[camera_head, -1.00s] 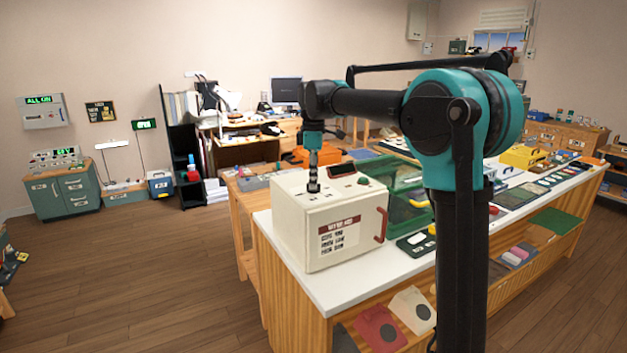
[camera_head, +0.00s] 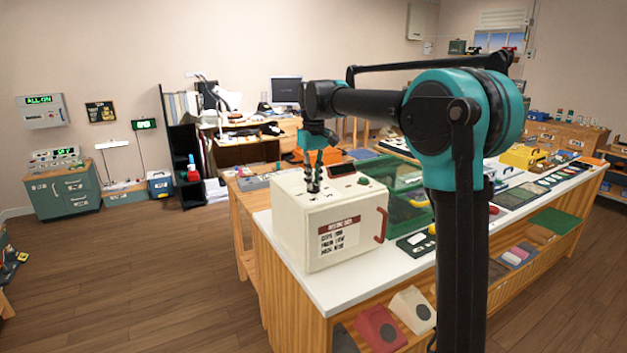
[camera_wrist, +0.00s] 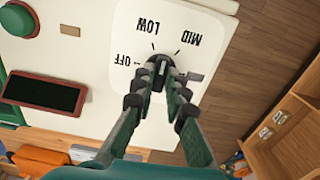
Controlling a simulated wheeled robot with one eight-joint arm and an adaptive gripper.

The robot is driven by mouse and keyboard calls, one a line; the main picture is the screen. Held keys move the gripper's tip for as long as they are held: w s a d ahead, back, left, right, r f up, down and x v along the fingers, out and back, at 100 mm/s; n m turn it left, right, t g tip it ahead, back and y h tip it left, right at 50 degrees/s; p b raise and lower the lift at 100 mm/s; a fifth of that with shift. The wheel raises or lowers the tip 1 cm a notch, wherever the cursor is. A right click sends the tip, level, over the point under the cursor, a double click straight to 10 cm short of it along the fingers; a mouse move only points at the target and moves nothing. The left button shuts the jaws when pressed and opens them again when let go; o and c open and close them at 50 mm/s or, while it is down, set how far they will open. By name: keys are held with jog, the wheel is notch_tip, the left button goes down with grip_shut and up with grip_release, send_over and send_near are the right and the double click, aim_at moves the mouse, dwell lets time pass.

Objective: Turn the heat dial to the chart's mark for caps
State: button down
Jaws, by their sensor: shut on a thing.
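The heat dial (camera_wrist: 161,66) is a small dark knob on a white plate marked OFF, LOW and MID on the box's top; a further mark is partly hidden by my fingers. My gripper (camera_wrist: 158,77) is shut on the knob, one finger on each side. A pale line on the knob points toward the gap between the LOW and MID ticks; its exact setting is hard to tell. In the head view my gripper (camera_head: 313,188) reaches down onto the cream box (camera_head: 297,225). The chart (camera_head: 340,238), red-headed, is on the box's front; its lines are too small to read.
A dark display (camera_wrist: 45,94) and a green button (camera_wrist: 18,20) share the box's top. A red handle (camera_head: 381,225) is on its front. A green clear-sided case (camera_head: 405,205) stands close to its right. The white counter (camera_head: 345,290) is clear in front.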

jog(key=m, duration=0.6)
dwell(0.6)
jog(key=c, duration=1.5)
grip_release()
jog(key=shift+c, duration=0.2)
notch_tip(320, 180, up, 12)
